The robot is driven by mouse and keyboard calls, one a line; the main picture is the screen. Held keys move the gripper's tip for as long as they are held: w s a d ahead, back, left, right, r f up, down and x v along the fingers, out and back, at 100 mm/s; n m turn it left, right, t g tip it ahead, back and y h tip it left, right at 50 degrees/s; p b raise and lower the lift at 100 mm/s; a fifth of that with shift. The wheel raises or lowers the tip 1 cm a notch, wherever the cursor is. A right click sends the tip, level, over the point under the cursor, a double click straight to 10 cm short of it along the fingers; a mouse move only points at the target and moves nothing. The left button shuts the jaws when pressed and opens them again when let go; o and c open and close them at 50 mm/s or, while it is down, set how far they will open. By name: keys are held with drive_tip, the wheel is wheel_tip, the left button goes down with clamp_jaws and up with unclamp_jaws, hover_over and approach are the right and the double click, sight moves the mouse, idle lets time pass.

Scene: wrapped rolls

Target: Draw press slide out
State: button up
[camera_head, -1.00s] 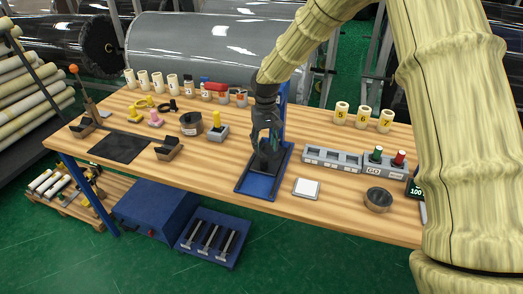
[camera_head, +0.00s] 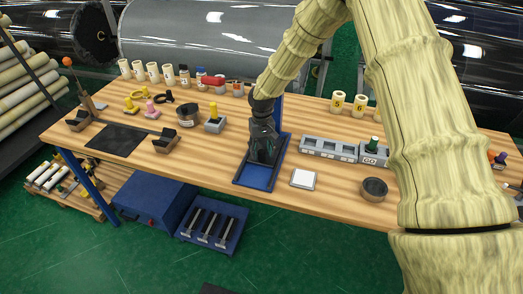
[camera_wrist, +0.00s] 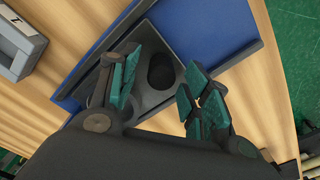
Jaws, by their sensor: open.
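The press has a blue base (camera_head: 258,178) with raised edges on the table and a blue upright (camera_head: 278,108) behind it. A dark grey slide plate lies in the base; in the wrist view this plate (camera_wrist: 151,101) shows a dark round part (camera_wrist: 161,71) at its middle. My gripper (camera_head: 262,152) points down over the base. In the wrist view my gripper (camera_wrist: 160,86) is open, with one green-padded finger on each side of the round part. I cannot tell whether the fingers touch it. In the head view the gripper hides most of the slide.
A grey slotted rack (camera_head: 330,147) stands right of the press, with a white square pad (camera_head: 303,179) and a round dark dish (camera_head: 374,189) in front. A grey block with a yellow knob (camera_head: 214,121) stands to the left. Numbered rolls (camera_head: 338,102) stand behind.

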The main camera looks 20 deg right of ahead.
drive_tip(key=shift+s+f, duration=0.15)
drive_tip(key=shift+s, duration=0.1)
drive_tip(key=shift+f, duration=0.15)
drive_tip(key=shift+w+f, duration=0.3)
drive_tip(key=shift+f, duration=0.15)
drive_tip(key=shift+s+r, duration=0.15)
drive_tip(key=shift+s, duration=0.05)
drive_tip(key=shift+c, duration=0.9)
drive_tip(key=shift+a, duration=0.1)
clamp_jaws()
